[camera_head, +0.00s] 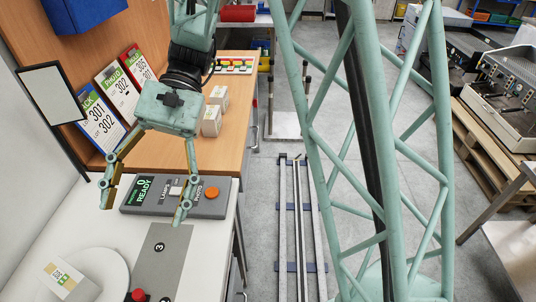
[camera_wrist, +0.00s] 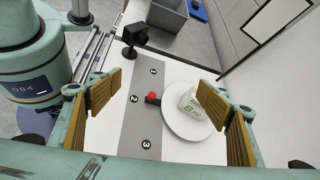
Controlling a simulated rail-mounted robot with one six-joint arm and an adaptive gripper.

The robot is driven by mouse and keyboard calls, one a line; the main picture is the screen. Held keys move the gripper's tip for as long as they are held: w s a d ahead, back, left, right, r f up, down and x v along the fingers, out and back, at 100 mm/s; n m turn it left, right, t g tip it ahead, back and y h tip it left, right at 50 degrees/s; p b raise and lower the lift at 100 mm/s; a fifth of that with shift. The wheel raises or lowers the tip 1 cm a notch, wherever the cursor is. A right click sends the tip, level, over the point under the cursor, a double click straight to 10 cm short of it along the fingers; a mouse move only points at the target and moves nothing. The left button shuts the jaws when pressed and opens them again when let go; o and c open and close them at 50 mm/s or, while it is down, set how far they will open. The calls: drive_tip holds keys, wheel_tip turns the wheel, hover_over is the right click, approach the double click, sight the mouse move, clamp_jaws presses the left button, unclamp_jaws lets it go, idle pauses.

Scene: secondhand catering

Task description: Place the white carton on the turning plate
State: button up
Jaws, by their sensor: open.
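A white carton with a green-marked label (camera_head: 69,281) sits on the round white turning plate (camera_head: 112,262) at the lower left of the head view. In the wrist view the carton (camera_wrist: 192,103) is on the right part of the plate (camera_wrist: 177,124). My gripper (camera_head: 143,209) is open and empty. It is above the white table near the grey control box, apart from the carton and beyond the plate in the head view. Two more white cartons, one here (camera_head: 219,97) and one nearer (camera_head: 211,121), stand on the wooden counter behind my gripper.
The grey control box (camera_head: 208,207) has a READY display and an orange button. A grey strip with numbers (camera_head: 162,258) and a red knob (camera_head: 138,295) lie beside the plate. A grey bin (camera_wrist: 160,14) shows beyond the table.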

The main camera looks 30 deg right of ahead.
drive_tip(key=s+d+r+n+t+h, duration=0.1)
drive_tip(key=s+d+r+t, duration=0.3)
drive_tip(key=d, duration=0.4)
drive_tip(key=s+d+r+n+t+h, duration=0.2)
drive_tip(key=s+d+r+t+h, duration=0.2)
drive_tip(key=d, duration=0.5)
drive_tip(key=s+d+r+n+t+h, duration=0.1)
drive_tip(key=s+d+r+t, duration=0.3)
drive_tip(key=d, duration=0.4)
drive_tip(key=shift+s+d+r+n+h, duration=0.25)
drive_tip(key=shift+s+d+n+h, duration=0.1)
drive_tip(key=shift+s+h, duration=0.45)
drive_tip(key=shift+a, duration=0.15)
idle(0.6)
drive_tip(key=shift+a, duration=0.3)
drive_tip(key=shift+f, duration=0.1)
idle(0.3)
drive_tip(key=shift+d+f+b, duration=0.45)
drive_tip(key=shift+f+b, duration=0.3)
drive_tip(key=shift+b, duration=0.1)
